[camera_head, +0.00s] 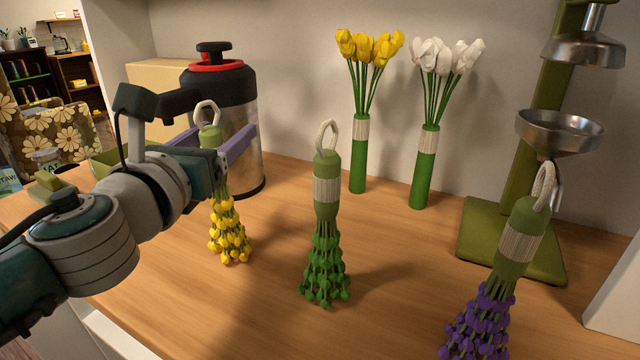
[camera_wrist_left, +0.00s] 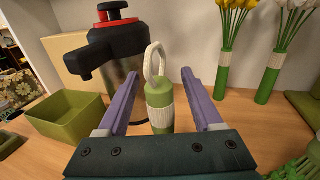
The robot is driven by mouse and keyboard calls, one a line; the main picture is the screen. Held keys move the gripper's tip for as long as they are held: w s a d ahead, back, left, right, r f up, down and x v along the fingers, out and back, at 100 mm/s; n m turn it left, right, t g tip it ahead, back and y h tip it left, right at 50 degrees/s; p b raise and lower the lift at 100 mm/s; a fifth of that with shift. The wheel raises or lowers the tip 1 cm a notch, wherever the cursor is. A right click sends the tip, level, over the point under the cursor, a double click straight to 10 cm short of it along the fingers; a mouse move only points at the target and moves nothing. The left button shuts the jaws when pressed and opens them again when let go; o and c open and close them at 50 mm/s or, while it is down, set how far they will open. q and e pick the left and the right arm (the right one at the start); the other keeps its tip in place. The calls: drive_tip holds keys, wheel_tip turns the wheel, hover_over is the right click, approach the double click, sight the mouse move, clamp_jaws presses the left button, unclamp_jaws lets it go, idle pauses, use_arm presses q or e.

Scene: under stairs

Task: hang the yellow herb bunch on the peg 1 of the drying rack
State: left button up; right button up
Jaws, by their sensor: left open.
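The yellow herb bunch (camera_head: 230,235) stands upright on the wooden counter at left centre, yellow heads down, with a green stem and a pale loop at the top. My left gripper (camera_head: 225,145) is open with its purple fingers on either side of the bunch's upper stem. In the left wrist view the bunch's stem and loop (camera_wrist_left: 159,100) stand between the open fingers, with gaps visible at both sides. My left wrist hides part of the bunch in the head view. I cannot make out a drying rack or peg 1 for certain. My right gripper is not in view.
A green herb bunch (camera_head: 327,220) and a purple one (camera_head: 490,300) stand to the right. A steel flask (camera_head: 245,120) is close behind the gripper. Yellow (camera_head: 360,130) and white flowers (camera_head: 430,130), a green stand (camera_head: 490,235) with metal funnels, and a green box (camera_wrist_left: 65,118) surround the counter.

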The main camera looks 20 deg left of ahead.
use_arm(q)
drive_tip(key=shift+w, duration=0.35)
drive_tip(key=shift+c, duration=0.2)
clamp_jaws()
idle(1.0)
